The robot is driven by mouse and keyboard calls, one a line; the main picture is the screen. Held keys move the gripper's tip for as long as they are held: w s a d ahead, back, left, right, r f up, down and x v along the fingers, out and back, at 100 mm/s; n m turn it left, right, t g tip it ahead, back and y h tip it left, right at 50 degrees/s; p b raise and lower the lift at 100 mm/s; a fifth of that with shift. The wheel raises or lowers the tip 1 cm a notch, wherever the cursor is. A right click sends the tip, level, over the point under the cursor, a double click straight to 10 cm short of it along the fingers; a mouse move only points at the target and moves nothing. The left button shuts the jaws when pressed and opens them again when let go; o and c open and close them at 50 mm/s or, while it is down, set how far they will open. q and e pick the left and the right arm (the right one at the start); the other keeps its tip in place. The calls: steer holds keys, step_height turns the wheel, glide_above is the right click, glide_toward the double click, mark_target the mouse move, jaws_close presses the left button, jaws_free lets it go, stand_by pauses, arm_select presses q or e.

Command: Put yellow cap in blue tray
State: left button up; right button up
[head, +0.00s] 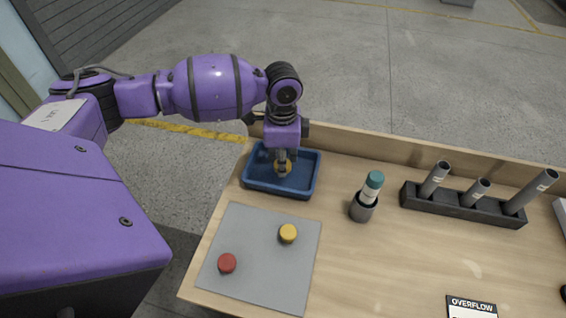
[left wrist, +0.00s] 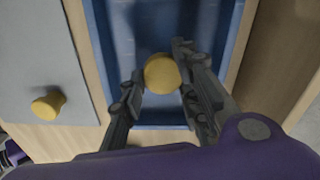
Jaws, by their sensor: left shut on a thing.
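The blue tray (head: 303,188) stands at the back left of the wooden table, and its blue floor shows in the left wrist view (left wrist: 200,20). My left gripper (head: 282,172) points down over the tray, inside its outline. It is shut on a yellow cap, which shows between the fingertips in the left wrist view (left wrist: 161,74). I cannot tell whether this cap touches the tray floor. A second yellow cap (head: 288,233) sits on the grey mat and also shows in the left wrist view (left wrist: 47,106). My right gripper is not in view.
The grey mat (head: 255,260) also carries a red cap (head: 227,263). A teal-topped tube stands in a grey holder (head: 362,210) right of the tray. A black rack (head: 465,207) holds several grey tubes. An OVERFLOW sign (head: 471,306) lies at the front. The table's middle is clear.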

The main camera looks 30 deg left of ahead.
arm_select(q)
steer(key=shift+f, duration=0.45)
steer(key=shift+f, duration=0.15)
steer(key=o, duration=1.2)
steer(key=shift+c, duration=0.2)
step_height(320, 180, up, 12)
steer(key=shift+p, duration=0.4)
